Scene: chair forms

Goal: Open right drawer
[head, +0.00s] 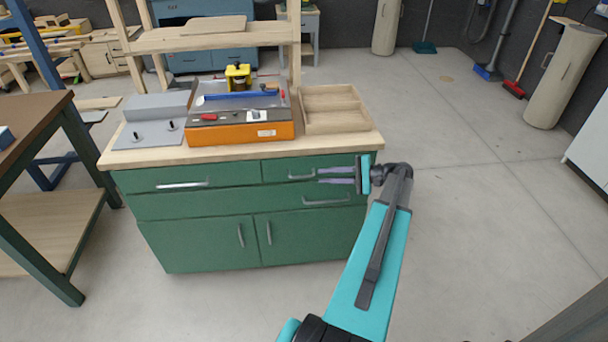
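The right drawer (277,172) is the small green drawer at the top right of the green cabinet, and its front looks flush with the cabinet. Its grey bar handle (300,177) is on the drawer front. My gripper (320,175) comes in from the right in front of this drawer. Its two pale purple fingers are apart, one above the other, and point left at the handle's right end. I see nothing between them. Whether the fingertips touch the handle cannot be told from this view.
A left drawer (185,178), a wide drawer (230,205) and two doors (205,245) fill the cabinet's front. An orange-sided box (220,134) and a wooden tray (338,122) stand on top. A brown-topped table (30,118) is at the left.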

